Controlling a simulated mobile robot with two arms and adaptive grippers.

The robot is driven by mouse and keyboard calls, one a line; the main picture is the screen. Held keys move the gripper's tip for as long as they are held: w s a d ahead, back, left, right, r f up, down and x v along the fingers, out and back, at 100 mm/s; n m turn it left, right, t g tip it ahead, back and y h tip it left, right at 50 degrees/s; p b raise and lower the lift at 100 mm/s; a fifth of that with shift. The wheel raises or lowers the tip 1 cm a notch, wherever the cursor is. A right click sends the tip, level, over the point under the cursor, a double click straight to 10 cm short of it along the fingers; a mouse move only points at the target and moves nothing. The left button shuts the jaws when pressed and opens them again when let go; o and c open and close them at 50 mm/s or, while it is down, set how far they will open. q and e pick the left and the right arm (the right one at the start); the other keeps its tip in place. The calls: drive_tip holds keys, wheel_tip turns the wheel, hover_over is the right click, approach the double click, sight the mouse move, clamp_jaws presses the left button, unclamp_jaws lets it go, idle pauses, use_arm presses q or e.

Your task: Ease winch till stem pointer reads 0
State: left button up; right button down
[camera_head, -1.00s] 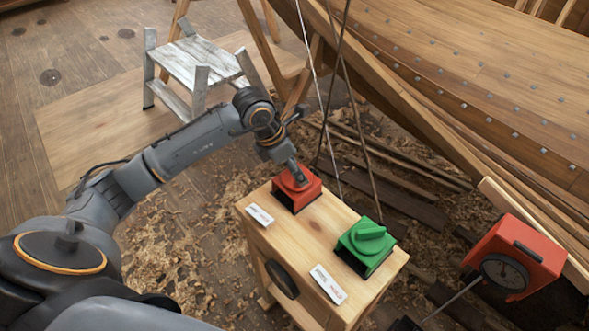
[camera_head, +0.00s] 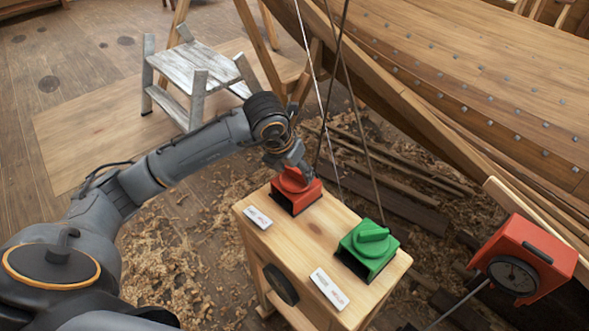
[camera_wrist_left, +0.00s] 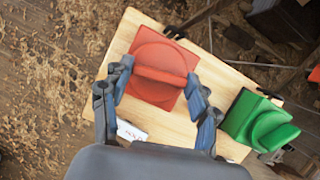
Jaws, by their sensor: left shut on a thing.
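A red box with a round red knob (camera_wrist_left: 160,75) stands on the wooden stand (camera_head: 306,246); the red box (camera_head: 297,199) also shows in the head view. My left gripper (camera_head: 293,172) is over it from above. In the left wrist view my left gripper (camera_wrist_left: 160,92) has its fingers at the two ends of the knob's raised bar, shut on it. A green box with a green knob (camera_head: 372,232) stands beside it, untouched. A red gauge box (camera_head: 526,250) with a dark round dial (camera_head: 513,275) is at the right; its reading is too small to tell. My right gripper is not seen.
Lines run down behind the stand beside the planked hull (camera_head: 480,70). A worn step stool (camera_head: 195,68) stands at the back left. Shavings cover the floor.

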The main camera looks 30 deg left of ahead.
use_arm(q)
drive_tip(key=o, duration=1.1)
drive_tip(key=shift+o, duration=0.2)
drive_tip(key=v, duration=1.2)
